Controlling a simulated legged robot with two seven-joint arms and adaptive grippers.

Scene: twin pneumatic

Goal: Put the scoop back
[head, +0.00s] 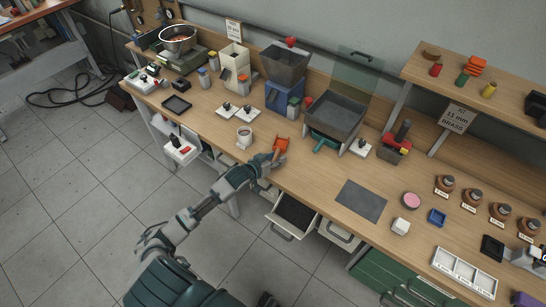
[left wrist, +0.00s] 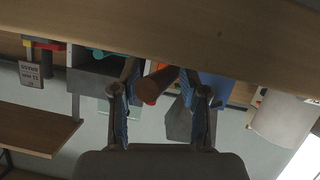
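In the head view an orange scoop (head: 281,144) lies on the wooden bench near its front edge, just beyond my left gripper (head: 272,160). In the left wrist view a brown cylinder (left wrist: 155,84), apparently the scoop's handle, shows between the two fingers of my left gripper (left wrist: 161,95). The fingers stand apart with a gap beside the handle, so it looks open. The wrist picture is upside down, and much of the scoop's head is hidden there. My right gripper is not in view.
A white mug (head: 244,138) stands just left of the scoop. A blue machine with a grey hopper (head: 285,66) and a grey sloped tray (head: 337,114) stand behind. An open drawer (head: 294,213) sticks out below. A dark grey mat (head: 361,200) lies to the right.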

